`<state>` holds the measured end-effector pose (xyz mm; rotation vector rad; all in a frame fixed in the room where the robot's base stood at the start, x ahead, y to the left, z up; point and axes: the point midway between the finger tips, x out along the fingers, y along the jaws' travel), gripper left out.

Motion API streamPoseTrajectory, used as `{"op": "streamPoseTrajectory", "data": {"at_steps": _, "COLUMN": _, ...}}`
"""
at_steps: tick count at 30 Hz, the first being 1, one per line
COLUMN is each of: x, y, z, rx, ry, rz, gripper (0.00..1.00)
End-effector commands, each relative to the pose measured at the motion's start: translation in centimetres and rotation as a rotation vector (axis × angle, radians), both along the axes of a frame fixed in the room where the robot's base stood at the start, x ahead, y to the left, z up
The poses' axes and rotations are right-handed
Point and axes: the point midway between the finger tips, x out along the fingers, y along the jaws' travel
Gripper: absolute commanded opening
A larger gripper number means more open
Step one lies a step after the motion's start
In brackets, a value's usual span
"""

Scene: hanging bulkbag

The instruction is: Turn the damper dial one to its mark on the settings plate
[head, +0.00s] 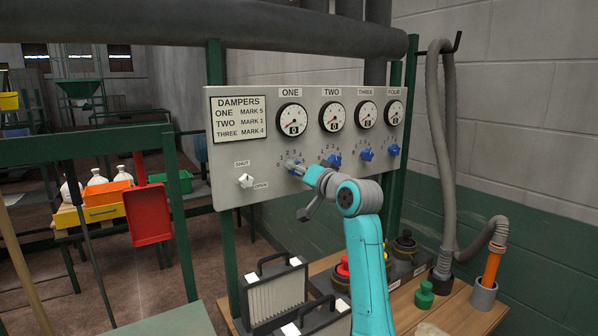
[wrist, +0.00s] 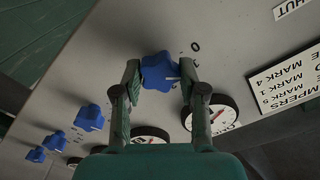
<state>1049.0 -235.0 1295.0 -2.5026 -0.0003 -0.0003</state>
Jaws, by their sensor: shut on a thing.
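The settings plate (head: 238,118) is at the panel's upper left and reads ONE MARK 5, TWO MARK 1, THREE MARK 4; part of it also shows in the wrist view (wrist: 288,82). Damper dial one is a blue knob (wrist: 160,68), below the gauge labelled ONE (head: 291,119). My gripper (wrist: 160,76) is shut on it, one finger on each side. In the head view my gripper (head: 294,167) mostly hides the knob. A pale line shows on the knob's lower right edge in the wrist view; I cannot read which mark it meets.
Dials two (head: 334,160), three (head: 366,154) and four (head: 394,149) are blue knobs to the right. A white SHUT/OPEN knob (head: 245,181) is to the left. A grey hose (head: 440,150) hangs at right.

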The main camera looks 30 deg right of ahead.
Motion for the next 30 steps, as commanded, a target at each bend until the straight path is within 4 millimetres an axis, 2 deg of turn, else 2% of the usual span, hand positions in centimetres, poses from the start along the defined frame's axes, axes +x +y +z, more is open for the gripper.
{"op": "streamPoseTrajectory", "data": {"at_steps": 30, "x": 0.00, "y": -0.03, "z": -0.11, "rx": 0.967, "ry": 0.002, "rz": -0.001, "gripper": 0.06}}
